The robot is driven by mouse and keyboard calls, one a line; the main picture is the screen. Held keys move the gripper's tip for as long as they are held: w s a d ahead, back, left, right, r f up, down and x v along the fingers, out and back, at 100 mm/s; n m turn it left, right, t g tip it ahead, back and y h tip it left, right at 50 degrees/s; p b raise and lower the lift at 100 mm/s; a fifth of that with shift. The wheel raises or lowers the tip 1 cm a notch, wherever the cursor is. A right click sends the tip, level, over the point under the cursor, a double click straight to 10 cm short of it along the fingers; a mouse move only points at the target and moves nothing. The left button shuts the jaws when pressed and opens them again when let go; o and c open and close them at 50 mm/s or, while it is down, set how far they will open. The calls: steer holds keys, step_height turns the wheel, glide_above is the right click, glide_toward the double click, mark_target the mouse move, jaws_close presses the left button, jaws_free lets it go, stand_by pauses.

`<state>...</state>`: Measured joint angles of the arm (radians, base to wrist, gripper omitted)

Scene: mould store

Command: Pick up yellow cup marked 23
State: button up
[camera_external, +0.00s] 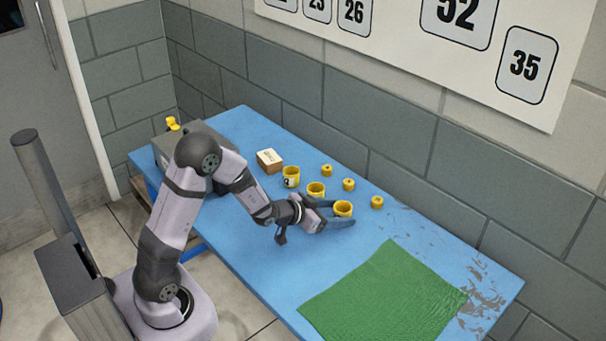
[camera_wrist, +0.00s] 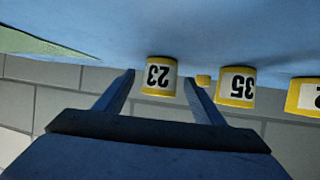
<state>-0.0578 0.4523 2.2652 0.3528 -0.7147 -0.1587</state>
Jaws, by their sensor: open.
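The yellow cup marked 23 (camera_wrist: 158,76) shows upside down in the wrist view, with black digits on a white label. It lies between the two finger tips of my gripper (camera_wrist: 158,80), with a finger on each side. In the external view this cup (camera_external: 343,207) stands at the right end of a row of yellow cups on the blue table. My gripper (camera_external: 337,222) is open around it there, low over the table. Whether the fingers touch the cup cannot be told.
A yellow cup marked 35 (camera_wrist: 236,87) and another yellow cup (camera_wrist: 305,96) stand beside it. Small yellow pieces (camera_external: 377,202) lie behind the row. A green mat (camera_external: 385,295) covers the front right; the table's (camera_external: 440,240) right end is clear.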

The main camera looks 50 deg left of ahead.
steer(key=shift+x, duration=1.2)
steer(key=c, duration=1.1)
steer(key=shift+c, duration=0.2)
step_height(320, 180, up, 10)
steer(key=p, duration=0.1)
